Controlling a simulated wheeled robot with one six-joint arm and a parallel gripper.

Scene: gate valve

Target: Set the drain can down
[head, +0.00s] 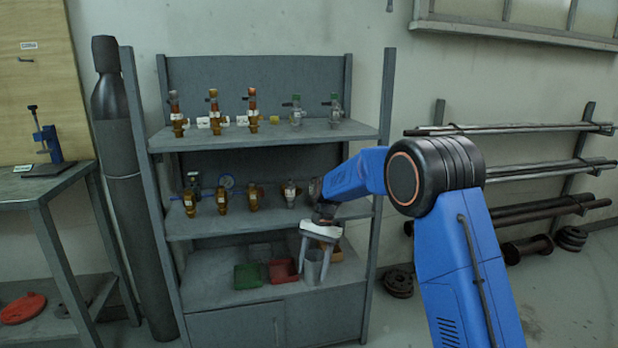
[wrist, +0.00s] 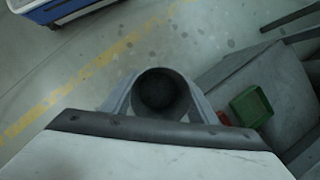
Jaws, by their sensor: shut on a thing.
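The drain can (head: 313,266) is a grey metal cup, upright, in front of the lower shelf of the rack in the head view. My gripper (head: 316,258) points down and is shut on the can, its fingers on either side. In the wrist view the can's dark round opening (wrist: 158,90) shows between the two fingers. In that view floor shows beyond the can, and the rack is to the right. The can's underside is hidden, and I cannot tell whether it touches anything.
The grey rack (head: 262,312) has a green tray (head: 248,276) and a red tray (head: 283,271) on its low shelf, left of the can. Several valves stand on the upper shelves. A tall dark cylinder (head: 125,200) stands left. Pipes (head: 530,170) lie on racks at right.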

